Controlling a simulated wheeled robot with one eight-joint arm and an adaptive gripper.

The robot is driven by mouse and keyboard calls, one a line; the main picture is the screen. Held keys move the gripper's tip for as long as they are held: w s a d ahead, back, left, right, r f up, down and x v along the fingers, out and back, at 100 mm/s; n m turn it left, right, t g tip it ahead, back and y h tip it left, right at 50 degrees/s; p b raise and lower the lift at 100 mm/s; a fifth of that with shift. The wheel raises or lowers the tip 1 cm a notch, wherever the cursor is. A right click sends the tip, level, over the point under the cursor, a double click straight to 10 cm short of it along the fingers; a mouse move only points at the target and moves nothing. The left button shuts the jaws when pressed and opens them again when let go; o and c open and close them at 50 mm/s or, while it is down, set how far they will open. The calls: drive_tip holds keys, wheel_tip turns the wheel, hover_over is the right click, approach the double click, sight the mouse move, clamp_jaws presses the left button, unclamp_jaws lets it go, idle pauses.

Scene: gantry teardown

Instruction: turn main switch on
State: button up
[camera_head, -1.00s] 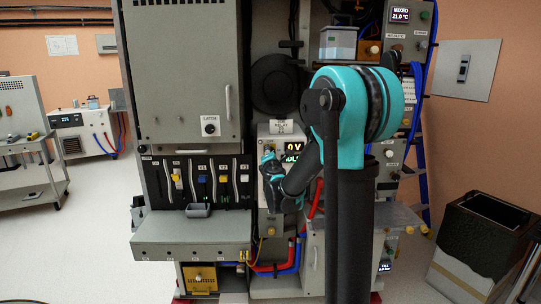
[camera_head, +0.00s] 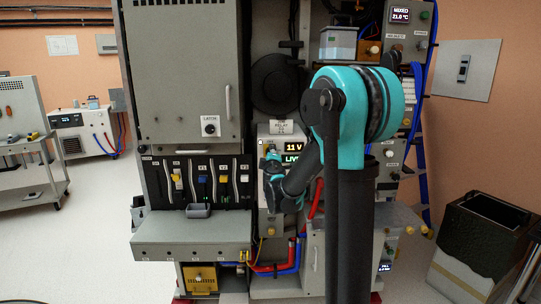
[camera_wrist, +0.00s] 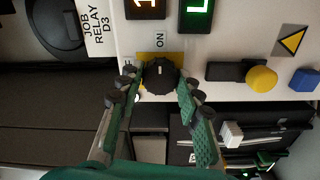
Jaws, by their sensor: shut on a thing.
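The main switch is a black round knob (camera_wrist: 160,76) on a yellow plate (camera_wrist: 146,58) in the wrist view. A white mark on the knob faces the ON label, and the other label is mostly hidden by a finger. My gripper (camera_wrist: 158,96) has its green fingers on both sides of the knob and is shut on it. In the head view my gripper (camera_head: 270,161) is at the panel, and the knob is hidden there. Beside it, the upper display (camera_head: 294,148) reads 11 V and the lower display (camera_head: 292,160) shows green LIVE text.
A yellow button (camera_wrist: 261,79), a blue button (camera_wrist: 304,80) and a warning triangle (camera_wrist: 292,40) sit on the same panel. A grey ledge (camera_head: 190,232) stands out at lower left. Red and blue hoses (camera_head: 283,268) run below. A black bin (camera_head: 490,225) stands at right.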

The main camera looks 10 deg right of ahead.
idle(0.5)
drive_tip(key=o, duration=1.2)
drive_tip(key=shift+c, duration=0.2)
drive_tip(key=s+a, duration=0.1)
drive_tip(key=s, duration=1.1)
drive_tip(key=s+d+f+m+g+h, duration=0.4)
drive_tip(key=s+d+f+m+g, duration=0.3)
drive_tip(key=s+d+f+m, duration=0.5)
drive_tip(key=s+a+f+m+g+y, duration=0.1)
drive_tip(key=s+a+f+g+y, duration=0.1)
drive_tip(key=s+f, duration=0.4)
drive_tip(key=s+a+f+m+g+y, duration=0.1)
drive_tip(key=s+a+f+g+y, duration=0.2)
drive_tip(key=s+f, duration=0.4)
drive_tip(key=s+a+g, duration=0.1)
drive_tip(key=s+a, duration=0.1)
drive_tip(key=s, duration=0.2)
drive_tip(key=shift+s+f+g+y, duration=0.3)
drive_tip(key=shift+s+g, duration=0.05)
drive_tip(key=shift+g, duration=0.05)
